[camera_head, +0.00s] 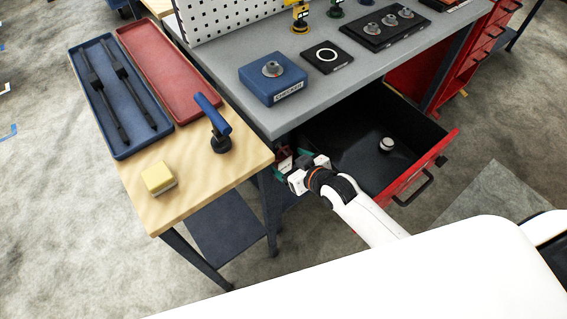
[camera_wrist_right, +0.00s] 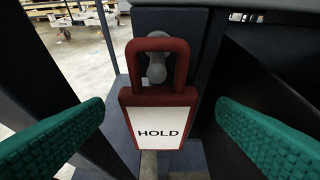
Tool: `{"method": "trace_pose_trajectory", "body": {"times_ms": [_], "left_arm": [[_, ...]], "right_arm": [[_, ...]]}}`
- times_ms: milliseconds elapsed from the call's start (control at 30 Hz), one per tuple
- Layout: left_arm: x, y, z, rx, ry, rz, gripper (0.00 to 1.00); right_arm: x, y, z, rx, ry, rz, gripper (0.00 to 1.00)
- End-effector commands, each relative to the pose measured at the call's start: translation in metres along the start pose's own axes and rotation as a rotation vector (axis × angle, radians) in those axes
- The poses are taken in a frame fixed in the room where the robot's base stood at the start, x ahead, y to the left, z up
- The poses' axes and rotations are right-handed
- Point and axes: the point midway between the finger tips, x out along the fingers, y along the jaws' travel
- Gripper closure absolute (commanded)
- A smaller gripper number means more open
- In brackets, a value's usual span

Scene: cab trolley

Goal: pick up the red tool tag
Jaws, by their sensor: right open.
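The red tool tag (camera_wrist_right: 159,118) hangs by its loop from a grey peg (camera_wrist_right: 157,70) in the right wrist view. It is upright, with a white face that reads HOLD. My right gripper (camera_wrist_right: 160,135) is open, with one green finger on each side of the tag and clear gaps between. In the head view my right gripper (camera_head: 291,166) is beside the bench leg, under the bench top's corner. A small dark red patch shows there, mostly hidden by the gripper. My left gripper is not in view.
An open red drawer (camera_head: 437,160) stands right of my right gripper, with a small round part (camera_head: 386,144) inside. The wooden table (camera_head: 193,185) is at left, holding trays, a blue-handled tool (camera_head: 214,122) and a yellow block (camera_head: 158,178).

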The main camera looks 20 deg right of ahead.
Motion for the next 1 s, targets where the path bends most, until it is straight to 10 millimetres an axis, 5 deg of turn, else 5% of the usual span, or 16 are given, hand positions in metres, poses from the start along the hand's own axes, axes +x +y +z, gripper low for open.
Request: {"method": "trace_pose_trajectory", "body": {"times_ms": [200,467,767,1000], "left_arm": [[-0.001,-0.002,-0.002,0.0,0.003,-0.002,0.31],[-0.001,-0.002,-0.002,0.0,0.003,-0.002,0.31],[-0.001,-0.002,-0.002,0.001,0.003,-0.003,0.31],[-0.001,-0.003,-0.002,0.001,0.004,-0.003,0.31]], "right_arm": [[0.029,0.001,0.0,-0.001,0.0,0.0,0.2],[0.033,0.001,0.0,-0.001,0.001,0.0,0.2],[0.033,0.001,0.0,-0.001,0.001,0.0,0.66],[0.033,0.001,0.0,-0.001,0.001,0.0,0.68]]}}
